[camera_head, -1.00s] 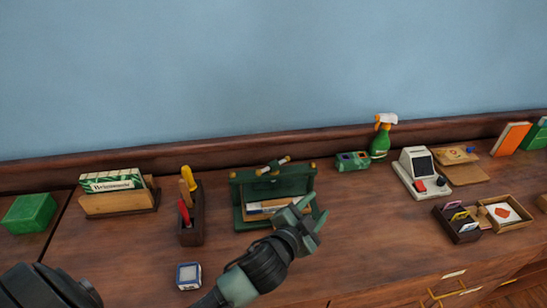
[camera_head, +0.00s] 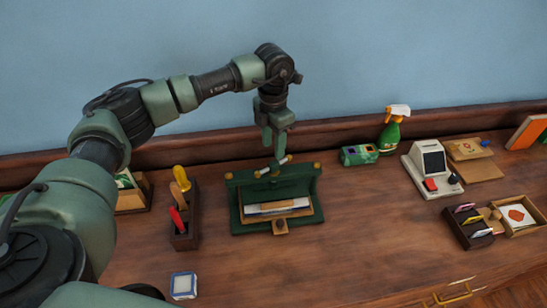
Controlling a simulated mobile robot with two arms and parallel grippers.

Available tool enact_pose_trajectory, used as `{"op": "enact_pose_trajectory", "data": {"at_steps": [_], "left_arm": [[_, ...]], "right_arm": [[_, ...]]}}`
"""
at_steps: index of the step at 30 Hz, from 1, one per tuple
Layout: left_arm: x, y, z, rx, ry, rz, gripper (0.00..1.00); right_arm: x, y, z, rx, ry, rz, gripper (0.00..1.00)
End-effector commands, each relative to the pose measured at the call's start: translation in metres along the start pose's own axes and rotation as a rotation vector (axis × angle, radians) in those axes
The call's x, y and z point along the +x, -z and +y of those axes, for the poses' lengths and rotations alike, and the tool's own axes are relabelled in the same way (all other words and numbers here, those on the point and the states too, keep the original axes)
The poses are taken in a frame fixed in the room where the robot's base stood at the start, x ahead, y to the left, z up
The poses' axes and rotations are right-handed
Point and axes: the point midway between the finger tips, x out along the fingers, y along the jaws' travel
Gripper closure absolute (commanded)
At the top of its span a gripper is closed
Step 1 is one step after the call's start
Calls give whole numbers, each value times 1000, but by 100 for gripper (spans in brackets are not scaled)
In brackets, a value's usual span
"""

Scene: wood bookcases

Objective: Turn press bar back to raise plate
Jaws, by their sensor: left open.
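The green press (camera_head: 248,219) stands on the wooden top near the middle of the head view, with gold knobs on its upper corners. Its press bar (camera_head: 263,171), with pale ends, lies slantwise across the top centre. Papers or a book (camera_head: 277,207) lie in the press opening, with a small wooden block (camera_head: 280,227) at the front. My left gripper (camera_head: 276,154) is open and points down just above and behind the bar. Its fingertips partly overlap the bar in the picture; I cannot tell whether they touch it. My right gripper is out of view.
A tool holder (camera_head: 187,237) with red and yellow handles stands left of the press. A small blue-and-white box (camera_head: 183,286) lies in front. A green box (camera_head: 359,155), spray bottle (camera_head: 390,133) and card reader (camera_head: 432,172) stand to the right. The wood right of the press is clear.

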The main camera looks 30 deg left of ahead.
Motion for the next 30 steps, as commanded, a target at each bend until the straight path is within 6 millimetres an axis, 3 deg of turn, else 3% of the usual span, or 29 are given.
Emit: {"op": "enact_pose_trajectory", "data": {"at_steps": [15, 25, 30], "left_arm": [[68, 1, 0, 2, -1, 5, 58], [74, 0, 0, 3, -1, 2, 58], [74, 0, 0, 2, 0, 2, 100]], "right_arm": [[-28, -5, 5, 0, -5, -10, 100], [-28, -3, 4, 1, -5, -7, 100], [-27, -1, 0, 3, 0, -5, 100]]}}
